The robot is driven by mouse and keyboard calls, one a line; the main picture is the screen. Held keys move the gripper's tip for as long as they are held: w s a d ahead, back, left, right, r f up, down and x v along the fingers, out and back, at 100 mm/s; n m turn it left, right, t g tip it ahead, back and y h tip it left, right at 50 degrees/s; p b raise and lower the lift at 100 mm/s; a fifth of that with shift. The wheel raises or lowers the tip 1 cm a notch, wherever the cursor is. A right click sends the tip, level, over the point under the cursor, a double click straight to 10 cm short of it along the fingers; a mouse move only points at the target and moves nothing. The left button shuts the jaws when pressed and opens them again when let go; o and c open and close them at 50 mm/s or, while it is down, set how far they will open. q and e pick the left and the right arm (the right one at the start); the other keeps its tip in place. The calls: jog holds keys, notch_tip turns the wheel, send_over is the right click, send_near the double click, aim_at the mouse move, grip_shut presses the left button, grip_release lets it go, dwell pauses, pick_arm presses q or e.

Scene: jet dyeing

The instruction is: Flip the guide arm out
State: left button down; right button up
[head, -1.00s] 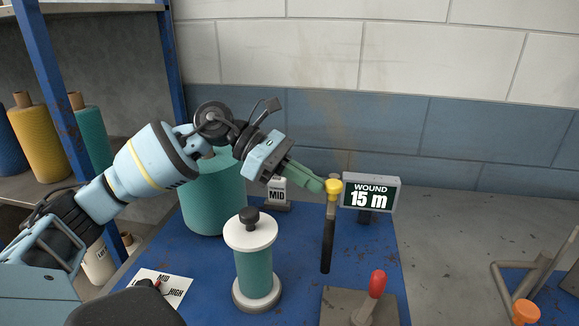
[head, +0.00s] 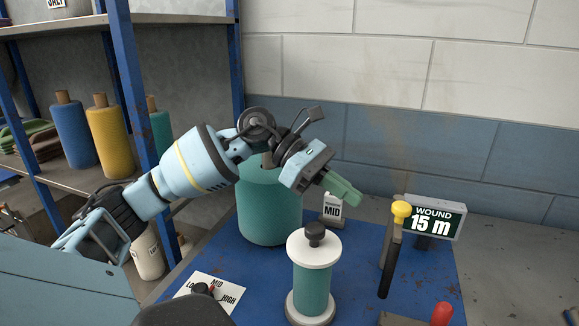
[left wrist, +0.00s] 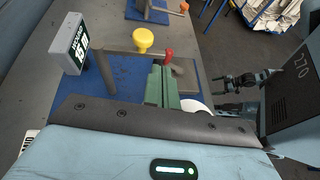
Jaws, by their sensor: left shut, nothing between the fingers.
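The guide arm is a dark upright bar (head: 389,265) with a yellow knob (head: 401,210) on top, standing at the right of the blue mat in the head view. The yellow knob (left wrist: 143,38) also shows in the left wrist view, above the fingers. My left gripper (head: 343,188) is shut and empty, its green fingers pointing right and down toward the knob, with a gap between. The green fingers (left wrist: 161,86) also show in the left wrist view.
A teal spool with white flanges (head: 312,285) stands in front of the gripper, and a large teal cone (head: 270,212) behind it. The display reading WOUND 15 m (head: 435,217) is just behind the knob. A red-tipped lever (head: 441,314) is at the bottom edge.

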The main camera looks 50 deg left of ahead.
pick_arm(q)
jog(key=s+a+r+b, duration=0.3)
jog(key=s+a+r, duration=0.1)
jog(key=a, duration=0.2)
jog(key=shift+s+a, duration=0.15)
jog(key=shift+s, duration=0.2)
pick_arm(e)
jog(key=shift+g, duration=0.3)
jog(key=f, duration=0.1)
jog(key=s+f, duration=0.1)
jog(key=f, duration=0.2)
jog(key=shift+s+f, duration=0.15)
jog(key=shift+s, duration=0.2)
